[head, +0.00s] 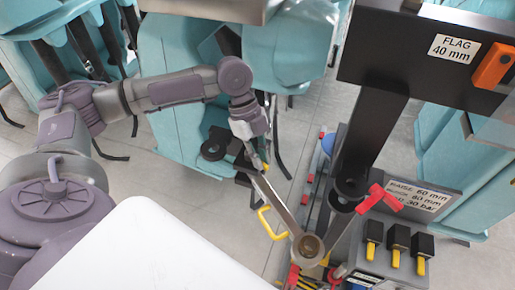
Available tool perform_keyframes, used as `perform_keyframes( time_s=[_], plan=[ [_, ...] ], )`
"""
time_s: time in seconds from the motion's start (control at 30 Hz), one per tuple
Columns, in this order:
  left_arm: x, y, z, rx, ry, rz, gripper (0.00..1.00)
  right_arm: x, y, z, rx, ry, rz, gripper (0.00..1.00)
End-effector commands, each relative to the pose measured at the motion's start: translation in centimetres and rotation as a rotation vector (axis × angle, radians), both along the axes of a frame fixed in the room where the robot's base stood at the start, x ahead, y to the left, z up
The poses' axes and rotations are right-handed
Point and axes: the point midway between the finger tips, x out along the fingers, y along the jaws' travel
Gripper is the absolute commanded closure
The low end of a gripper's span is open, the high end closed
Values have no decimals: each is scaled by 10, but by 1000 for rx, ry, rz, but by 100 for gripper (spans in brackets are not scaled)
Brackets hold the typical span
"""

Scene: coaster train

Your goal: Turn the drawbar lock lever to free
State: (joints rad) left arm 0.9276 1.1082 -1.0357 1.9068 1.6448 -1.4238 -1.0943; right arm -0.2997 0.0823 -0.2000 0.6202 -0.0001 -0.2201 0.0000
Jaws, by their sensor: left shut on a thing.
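My left gripper (256,160) comes in from the left and reaches down to the upper end of a long grey bar (279,199). It is shut at that end; the exact contact is small and partly hidden by the fingers. The bar slopes down to the right to a round ring end (308,247) near a black socket. A red lever-like handle (378,199) sticks out beside the black post. No label shows which part is the drawbar lock lever. My right gripper is not in view.
A black post and beam with a "FLAG 40 mm" label (453,47) and orange block (493,66) stand at the right. Below are a grey label panel (420,197) and several black-and-yellow plugs (398,240). A yellow loop (268,223) lies beside the bar. Teal seats (178,60) stand behind.

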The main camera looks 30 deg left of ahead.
Motion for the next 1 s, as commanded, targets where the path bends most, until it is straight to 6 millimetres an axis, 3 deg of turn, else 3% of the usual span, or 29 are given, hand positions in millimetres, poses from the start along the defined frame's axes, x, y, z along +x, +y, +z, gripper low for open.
perform_keyframes(
  time_s=[0.23, 0.77, 0.8, 0.9, 1.0],
  plan=[
    [4, 0, 2, 0, -1, 97, 100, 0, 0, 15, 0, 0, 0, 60],
    [6, 0, 1, -1, -3, 128, 100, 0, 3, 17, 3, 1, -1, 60],
    [6, 0, 1, -1, -3, 128, 85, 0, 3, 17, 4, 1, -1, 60],
    [6, 0, 1, -1, -4, 127, 68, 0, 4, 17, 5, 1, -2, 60],
    [6, 0, 1, 0, -3, 127, 61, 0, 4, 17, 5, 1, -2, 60]
  ],
)
